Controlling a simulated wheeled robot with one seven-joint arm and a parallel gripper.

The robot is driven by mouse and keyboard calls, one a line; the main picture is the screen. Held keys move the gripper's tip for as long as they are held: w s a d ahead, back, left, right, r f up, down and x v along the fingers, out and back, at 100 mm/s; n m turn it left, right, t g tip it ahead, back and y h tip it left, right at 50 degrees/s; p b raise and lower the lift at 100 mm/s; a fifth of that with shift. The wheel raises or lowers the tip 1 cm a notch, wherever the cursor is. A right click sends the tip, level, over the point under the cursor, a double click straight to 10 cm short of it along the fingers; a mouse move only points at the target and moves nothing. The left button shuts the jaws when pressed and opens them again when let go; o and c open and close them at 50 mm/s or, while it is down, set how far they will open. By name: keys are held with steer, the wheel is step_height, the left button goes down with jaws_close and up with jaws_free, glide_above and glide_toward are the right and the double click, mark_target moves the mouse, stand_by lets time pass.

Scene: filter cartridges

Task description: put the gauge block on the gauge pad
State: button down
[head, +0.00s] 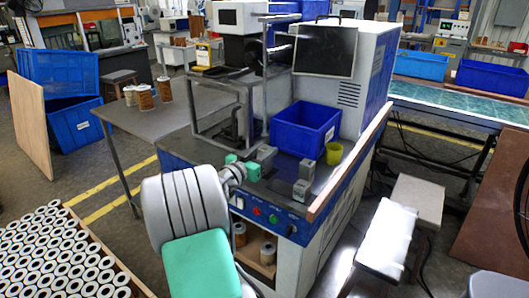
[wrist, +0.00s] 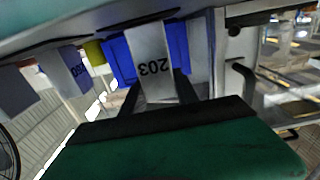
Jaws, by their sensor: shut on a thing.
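My gripper (head: 252,171) is over the front of the machine bench. It is shut on a grey block (head: 266,156) marked 203, which appears to be the gauge block. In the wrist view the block (wrist: 150,62) stands between the dark fingers of my gripper (wrist: 158,92), its number upside down. A second grey block (head: 303,181) stands apart to the right on the bench; it also shows in the wrist view (wrist: 72,70) with a number on it. I cannot pick out the gauge pad. Whether the held block touches the bench is unclear.
A blue bin (head: 304,131) and a yellow-green cup (head: 334,153) stand behind the blocks. A metal frame (head: 218,105) rises at the left, and a wooden rail (head: 350,160) edges the right side. A monitor (head: 325,52) hangs above. A crate of filter cartridges (head: 128,272) is at lower left.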

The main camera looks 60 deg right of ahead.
steer(key=shift+f+b, duration=0.1)
steer(key=shift+b, duration=0.2)
steer(key=c, duration=0.9)
jaws_free()
